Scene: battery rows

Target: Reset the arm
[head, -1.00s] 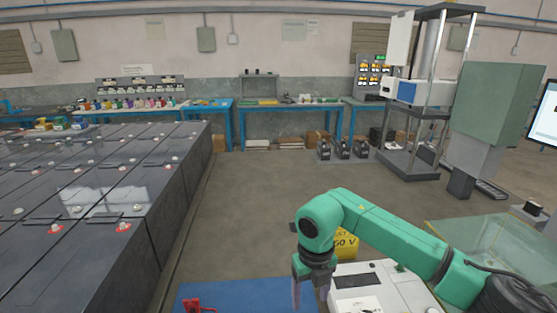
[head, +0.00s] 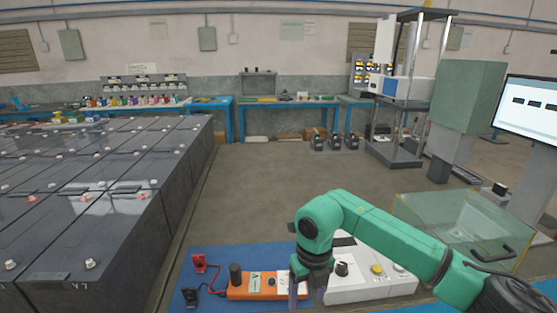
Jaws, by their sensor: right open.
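My right arm is green and comes in from the lower right. Its gripper (head: 307,291) points down at the bottom middle of the head view, fingers apart, with nothing seen between them. It hangs in front of an orange device (head: 252,286) and the left side of a white control box (head: 375,285), hiding part of both. I cannot tell how high it is above them. My left gripper is not in view.
A red clip (head: 204,262) and a black clip (head: 192,290) lie on a blue mat (head: 215,257). A glass tank (head: 460,225) stands right of the arm. Battery rows (head: 90,220) fill the left. A monitor (head: 528,104) stands far right. The middle floor is clear.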

